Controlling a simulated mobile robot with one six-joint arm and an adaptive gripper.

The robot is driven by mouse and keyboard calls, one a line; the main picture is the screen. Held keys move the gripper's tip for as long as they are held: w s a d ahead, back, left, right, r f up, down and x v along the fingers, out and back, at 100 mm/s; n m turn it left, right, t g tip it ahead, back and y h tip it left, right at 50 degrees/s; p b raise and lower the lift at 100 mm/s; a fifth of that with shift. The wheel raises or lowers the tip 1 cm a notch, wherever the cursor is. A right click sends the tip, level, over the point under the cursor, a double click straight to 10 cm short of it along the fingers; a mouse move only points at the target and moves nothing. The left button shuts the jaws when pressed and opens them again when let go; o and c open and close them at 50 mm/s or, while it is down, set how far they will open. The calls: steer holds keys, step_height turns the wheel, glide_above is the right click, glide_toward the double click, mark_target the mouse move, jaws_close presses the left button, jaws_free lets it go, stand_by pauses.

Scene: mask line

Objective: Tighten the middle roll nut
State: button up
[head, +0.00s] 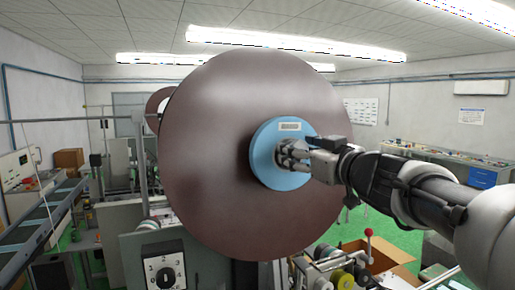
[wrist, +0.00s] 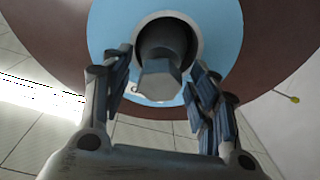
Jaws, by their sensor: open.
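A large brown roll (head: 215,150) fills the middle of the head view, with a light blue round hub (head: 268,165) at its centre. My gripper (head: 290,154) is in front of the hub. In the wrist view the grey hex nut (wrist: 162,75) sits in the round opening of the blue hub (wrist: 215,22). My gripper (wrist: 163,88) is open, with one finger at each side of the nut. A gap shows between the nut and each finger. In the head view the nut is hidden behind the fingers.
Below the roll is a machine panel with a black dial (head: 165,272). A red-knobbed lever (head: 368,233) and an open cardboard box (head: 385,258) are at the lower right. A long workbench (head: 450,158) stands at the back right. A conveyor (head: 40,220) runs along the left.

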steer(key=shift+c, duration=0.2)
steer(key=c, duration=1)
steer(key=shift+c, duration=0.2)
